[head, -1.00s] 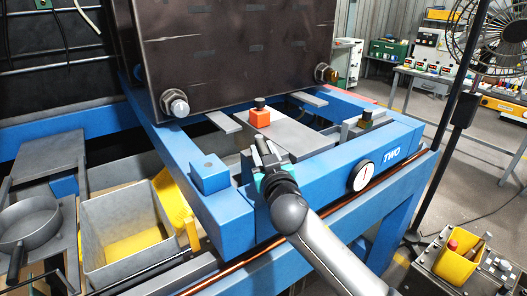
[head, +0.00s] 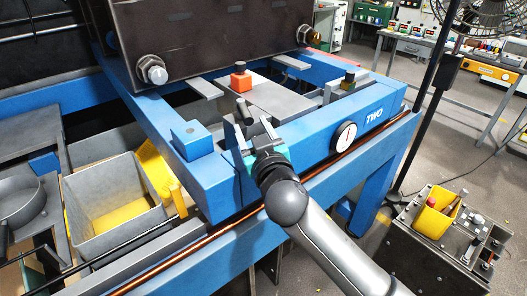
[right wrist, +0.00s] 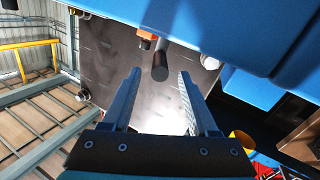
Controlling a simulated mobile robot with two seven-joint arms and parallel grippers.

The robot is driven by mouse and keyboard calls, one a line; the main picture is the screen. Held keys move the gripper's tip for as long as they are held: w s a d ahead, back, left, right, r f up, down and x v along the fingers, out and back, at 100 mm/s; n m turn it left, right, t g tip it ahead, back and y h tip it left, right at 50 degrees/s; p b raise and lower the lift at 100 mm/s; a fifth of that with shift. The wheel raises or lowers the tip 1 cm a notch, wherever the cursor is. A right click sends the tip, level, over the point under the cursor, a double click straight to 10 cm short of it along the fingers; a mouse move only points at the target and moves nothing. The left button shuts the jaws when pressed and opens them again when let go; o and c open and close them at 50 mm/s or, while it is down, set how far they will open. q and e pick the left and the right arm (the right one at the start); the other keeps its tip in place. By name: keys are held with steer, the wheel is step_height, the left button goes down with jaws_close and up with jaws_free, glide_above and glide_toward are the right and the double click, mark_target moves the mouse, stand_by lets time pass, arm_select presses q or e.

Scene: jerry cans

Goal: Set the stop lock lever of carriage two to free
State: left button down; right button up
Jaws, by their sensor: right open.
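Carriage two is a blue frame (head: 215,178) marked TWO, with a round dial (head: 344,137) on its front beam. A dark round-ended handle (head: 243,108), which looks like the stop lock lever, stands behind the front beam; it also shows in the right wrist view (right wrist: 160,62). My right gripper (head: 249,122) is open over the front beam, close to the handle. In the right wrist view the handle lies in line with the gap between the open fingers (right wrist: 160,80). Contact cannot be told. The handle's base is hidden. My left gripper is out of view.
An orange block (head: 241,82) with a black knob stands behind the handle. A dark slab (head: 215,40) with big bolts rises over the frame. A grey bin (head: 105,200) is at left; a yellow cup (head: 437,212) stands on a box at right.

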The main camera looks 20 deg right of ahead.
steer(key=s, duration=0.9)
steer(key=shift+b, duration=0.35)
steer(key=shift+a, duration=0.1)
steer(key=shift+c, duration=0.2)
